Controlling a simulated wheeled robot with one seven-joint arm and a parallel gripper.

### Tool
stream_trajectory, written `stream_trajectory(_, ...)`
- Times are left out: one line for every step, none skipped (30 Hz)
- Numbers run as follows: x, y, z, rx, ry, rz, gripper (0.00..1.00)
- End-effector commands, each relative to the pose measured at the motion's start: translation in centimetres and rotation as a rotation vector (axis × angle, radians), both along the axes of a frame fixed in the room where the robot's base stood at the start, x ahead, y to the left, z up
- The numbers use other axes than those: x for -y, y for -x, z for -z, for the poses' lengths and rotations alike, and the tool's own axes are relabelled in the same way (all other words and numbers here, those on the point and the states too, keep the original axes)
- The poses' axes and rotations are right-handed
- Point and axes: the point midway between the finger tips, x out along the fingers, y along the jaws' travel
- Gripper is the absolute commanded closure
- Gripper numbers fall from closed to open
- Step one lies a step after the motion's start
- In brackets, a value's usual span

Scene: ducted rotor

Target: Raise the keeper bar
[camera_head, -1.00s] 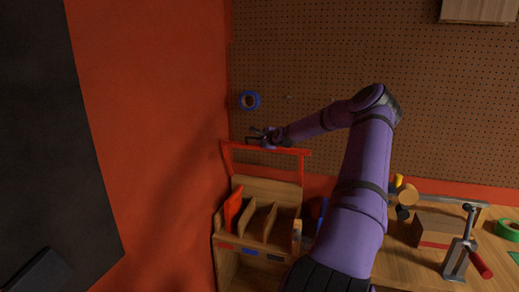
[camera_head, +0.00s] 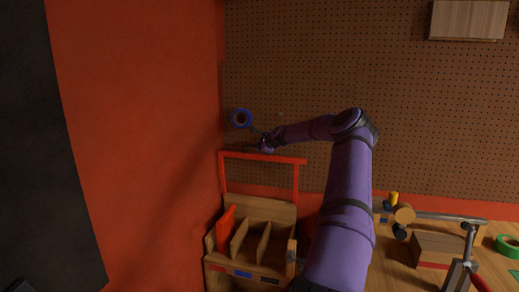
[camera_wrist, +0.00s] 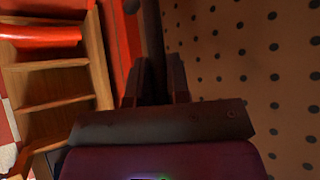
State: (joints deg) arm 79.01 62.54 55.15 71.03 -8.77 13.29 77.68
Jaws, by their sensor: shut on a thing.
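The keeper bar (camera_head: 285,160) is the red crosspiece of an upright red frame over a wooden rack (camera_head: 270,213). It stands well above the rack's dividers and looks about level. My gripper (camera_head: 265,148) is at the bar's middle, reaching in from the right, and is shut on it. In the wrist view my gripper's two dark fingers (camera_wrist: 155,88) sit close together over a dark strip. The grip itself is in shadow there, and the bar is hard to make out.
A red wall (camera_head: 140,130) is close on the left, and a pegboard (camera_head: 400,120) is behind. A blue tape roll (camera_head: 241,119) hangs just above my gripper. On the bench to the right are a toggle clamp (camera_head: 466,262), a wooden block (camera_head: 437,250) and green tape (camera_head: 508,246).

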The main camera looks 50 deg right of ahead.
Motion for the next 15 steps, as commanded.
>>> stream_trajectory(0.04,-0.02,-0.01,0.001,0.0,0.0,1.0)
stream_trajectory(0.04,-0.02,-0.01,0.001,0.0,0.0,1.0)
stream_trajectory(0.04,-0.02,-0.01,0.001,0.001,0.0,1.0)
stream_trajectory(0.04,-0.02,-0.01,0.001,0.001,0.0,1.0)
stream_trajectory(0.04,-0.02,-0.01,0.001,0.001,0.0,1.0)
stream_trajectory(0.04,-0.02,-0.01,0.001,0.001,0.0,1.0)
stream_trajectory(0.04,-0.02,-0.01,0.001,0.001,0.0,1.0)
stream_trajectory(0.04,-0.02,-0.01,0.001,0.001,0.0,1.0)
stream_trajectory(0.04,-0.02,-0.01,0.001,0.001,0.0,1.0)
stream_trajectory(0.03,-0.03,-0.02,0.001,0.001,0.0,1.0)
stream_trajectory(0.03,-0.01,-0.02,0.001,0.001,0.0,0.79)
stream_trajectory(0.03,-0.02,-0.02,0.001,0.001,0.0,0.73)
stream_trajectory(0.02,-0.02,-0.02,0.001,0.001,0.0,0.73)
stream_trajectory(0.02,-0.02,-0.02,0.001,0.001,0.0,0.73)
stream_trajectory(0.02,-0.02,-0.02,0.001,0.001,0.0,0.73)
